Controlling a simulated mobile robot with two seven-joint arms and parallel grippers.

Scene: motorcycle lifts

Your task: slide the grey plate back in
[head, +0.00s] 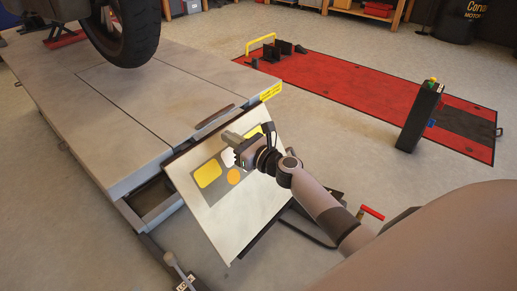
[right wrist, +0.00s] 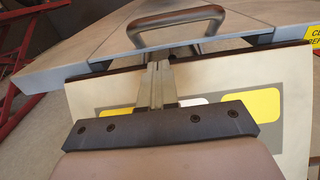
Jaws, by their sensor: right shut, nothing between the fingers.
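The grey plate (head: 165,95) appears to be the long panel set in the lift's deck, between two seams. A curved handle (head: 214,116) stands at its near end, and the handle (right wrist: 178,22) also arches across the top of the right wrist view. My right gripper (head: 232,138) is shut and empty, just in front of the deck's near edge and below the handle. In the right wrist view its fingertips (right wrist: 156,68) point toward the edge under the handle, apart from the bar. I cannot tell if they touch the edge. My left gripper is not in view.
A sloping flap (head: 220,208) with yellow and white labels hangs at the deck's end, under my right arm. A motorcycle wheel (head: 124,30) is over the deck. A black post (head: 420,115) stands by a red lift (head: 345,80). Grey floor lies between.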

